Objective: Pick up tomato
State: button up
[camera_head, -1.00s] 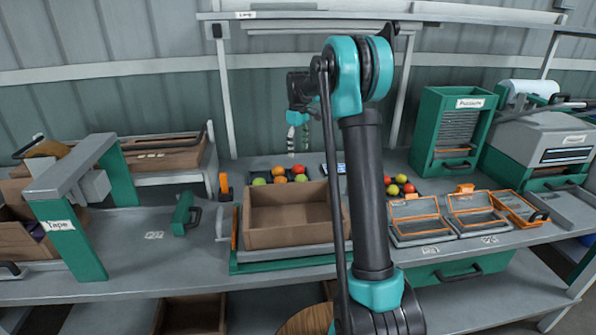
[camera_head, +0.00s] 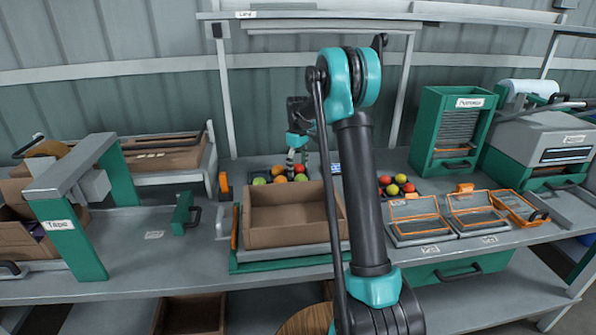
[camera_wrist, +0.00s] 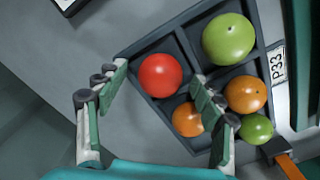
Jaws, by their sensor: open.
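My gripper (camera_wrist: 160,71) is open, its two fingers spread on either side of a red tomato (camera_wrist: 160,75) in the wrist view. No finger clearly touches it. The red tomato sits in a corner compartment of a dark divided tray (camera_wrist: 193,68). The tray also holds a large green tomato (camera_wrist: 229,38), a smaller green one (camera_wrist: 256,128) and two orange ones (camera_wrist: 245,94) (camera_wrist: 188,119). The right finger partly covers the nearer orange one. In the head view my gripper (camera_head: 297,157) hangs just above this tray, behind the cardboard box.
An open cardboard box (camera_head: 288,236) stands in front of the tray. A second tray of tomatoes (camera_head: 428,188) lies to the right, behind orange-rimmed cases (camera_head: 418,239). A tape stand (camera_head: 70,225) is at the left.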

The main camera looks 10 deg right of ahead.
jog(key=c, duration=0.9)
